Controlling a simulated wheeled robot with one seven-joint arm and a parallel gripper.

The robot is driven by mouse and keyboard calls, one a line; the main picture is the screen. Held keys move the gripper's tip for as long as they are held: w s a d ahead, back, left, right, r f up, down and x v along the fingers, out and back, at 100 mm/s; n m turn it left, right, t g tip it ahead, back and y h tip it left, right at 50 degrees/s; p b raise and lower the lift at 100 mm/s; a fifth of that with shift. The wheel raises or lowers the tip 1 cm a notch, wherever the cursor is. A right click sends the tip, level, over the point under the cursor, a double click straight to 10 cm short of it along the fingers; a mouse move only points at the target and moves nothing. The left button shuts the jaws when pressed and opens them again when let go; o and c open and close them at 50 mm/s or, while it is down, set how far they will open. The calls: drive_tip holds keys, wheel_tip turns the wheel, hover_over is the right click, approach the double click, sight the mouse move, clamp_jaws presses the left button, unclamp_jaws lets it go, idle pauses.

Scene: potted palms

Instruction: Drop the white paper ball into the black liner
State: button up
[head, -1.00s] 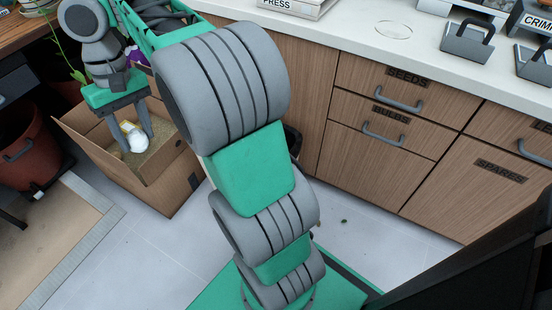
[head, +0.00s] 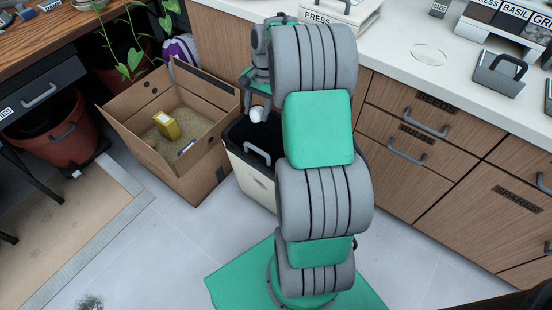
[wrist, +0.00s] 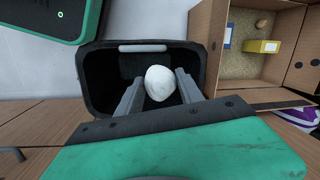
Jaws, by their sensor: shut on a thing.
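The white paper ball (wrist: 159,83) is held between the two fingers of my gripper (wrist: 158,92), which is shut on it. The ball also shows in the head view (head: 258,114), at the mouth of a white bin. The bin's black liner (wrist: 98,75) surrounds the ball in the wrist view, and its dark inside lies beneath the gripper. In the head view, the black liner (head: 237,132) is partly hidden by my arm. The ball is above the opening; its exact height over the rim is hard to tell.
A cardboard box (head: 205,182) stands left of the white bin (head: 247,180), holding a yellow item (head: 167,125) and a blue-edged item (head: 186,147). Wooden drawers (head: 425,125) and a white counter (head: 400,45) lie to the right.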

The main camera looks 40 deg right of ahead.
drive_tip(key=s+d+f+m+b, duration=0.2)
drive_tip(key=d+f+b, duration=0.2)
drive_tip(key=f, duration=0.5)
drive_tip(key=d, duration=0.2)
drive_tip(key=shift+s+d+f+m+b, duration=0.2)
drive_tip(key=shift+d+f+m+b, duration=0.2)
drive_tip(key=o, duration=1.4)
drive_tip(key=r+p, duration=0.1)
drive_tip(key=r, duration=0.4)
drive_tip(key=d+r+p, duration=0.1)
drive_tip(key=r, duration=0.1)
drive_tip(key=shift+s+r+p, duration=0.3)
drive_tip(key=shift+s, duration=0.1)
